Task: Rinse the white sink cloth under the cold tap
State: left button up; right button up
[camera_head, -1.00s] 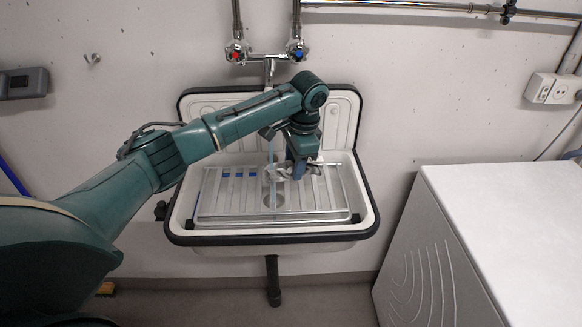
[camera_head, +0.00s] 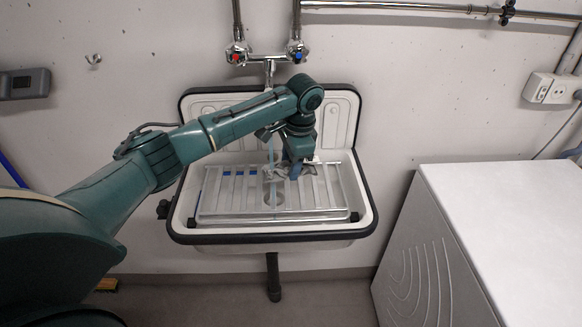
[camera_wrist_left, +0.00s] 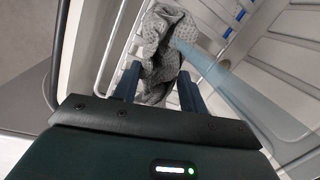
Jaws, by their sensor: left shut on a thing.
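The white sink cloth (camera_head: 282,173), greyish and crumpled here, hangs from my left gripper (camera_head: 296,168) above the rack in the sink (camera_head: 360,215). In the left wrist view the waffle-textured cloth (camera_wrist_left: 165,42) is pinched between the two fingers of my left gripper (camera_wrist_left: 160,85). A bluish water stream (camera_head: 271,155) falls from the spout (camera_head: 270,70) and meets the left part of the cloth. In the wrist view the stream (camera_wrist_left: 230,88) reaches the cloth's right edge. The cold tap (camera_head: 298,50) has a blue mark. My right gripper is not in view.
A slatted rack (camera_head: 325,205) covers the basin, with blue pieces under its far left side. The hot tap (camera_head: 236,52) has a red mark. A white-topped machine (camera_head: 500,215) stands to the right of the sink. Bare wall lies between them.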

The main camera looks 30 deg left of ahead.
pick_arm(q)
jog(key=shift+s+d+r+p, duration=0.25)
jog(key=shift+s+p, duration=0.2)
jog(key=shift+p, duration=0.2)
jog(key=shift+s+d+r+p, duration=0.1)
jog(key=shift+s+d, duration=0.4)
jog(key=shift+s, duration=0.35)
jog(key=shift+s+d+r+p, duration=0.1)
jog(key=shift+s+d+p, duration=0.05)
jog(key=shift+s+d, duration=0.55)
jog(key=shift+s+d+r+p, duration=0.1)
jog(key=shift+s+d, duration=0.25)
jog(key=shift+s, duration=0.6)
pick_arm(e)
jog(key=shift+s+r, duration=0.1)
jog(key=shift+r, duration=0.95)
